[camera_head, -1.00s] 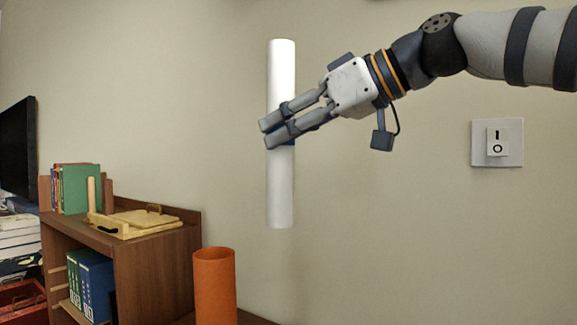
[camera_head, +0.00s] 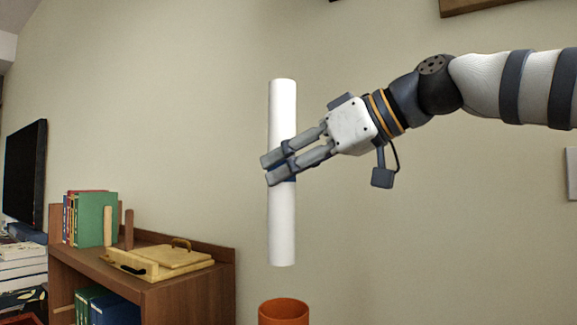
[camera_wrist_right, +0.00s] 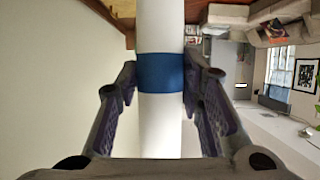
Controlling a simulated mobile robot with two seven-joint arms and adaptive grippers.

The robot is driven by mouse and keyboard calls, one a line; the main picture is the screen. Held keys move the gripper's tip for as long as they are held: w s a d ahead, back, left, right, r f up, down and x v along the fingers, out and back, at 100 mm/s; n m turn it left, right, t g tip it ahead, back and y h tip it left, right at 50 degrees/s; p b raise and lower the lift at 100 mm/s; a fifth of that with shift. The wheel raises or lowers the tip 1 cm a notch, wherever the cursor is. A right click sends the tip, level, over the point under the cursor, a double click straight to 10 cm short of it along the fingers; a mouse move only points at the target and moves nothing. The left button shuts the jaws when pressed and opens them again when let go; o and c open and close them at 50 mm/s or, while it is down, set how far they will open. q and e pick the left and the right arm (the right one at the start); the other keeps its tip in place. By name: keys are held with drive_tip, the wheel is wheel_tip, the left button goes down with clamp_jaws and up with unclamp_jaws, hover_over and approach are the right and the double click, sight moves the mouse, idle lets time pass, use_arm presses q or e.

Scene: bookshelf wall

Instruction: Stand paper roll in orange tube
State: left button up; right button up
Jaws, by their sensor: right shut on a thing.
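The white paper roll (camera_head: 283,225) hangs upright in the air in the head view. My right gripper (camera_head: 277,169) is shut on it around its middle. In the right wrist view, the roll (camera_wrist_right: 160,125) with a blue band (camera_wrist_right: 160,72) stands between the two fingers. The orange tube (camera_head: 284,311) is at the bottom edge of the head view, its open rim up and its lower part cut off. The roll's lower end is above the tube's rim, apart from it and roughly in line in the picture. My left gripper is not in view.
A brown shelf unit (camera_head: 187,300) stands left of the tube. It bears a pale wooden box (camera_head: 160,261) and several upright books (camera_head: 95,218). A dark screen (camera_head: 26,175) is at the far left. The wall behind the roll is bare.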

sight(293, 209)
drive_tip(key=shift+s+d, duration=0.15)
drive_tip(key=shift+d, duration=0.05)
drive_tip(key=shift+f, duration=6.2)
drive_tip(key=o, duration=1.3)
drive_tip(key=shift+r, duration=3)
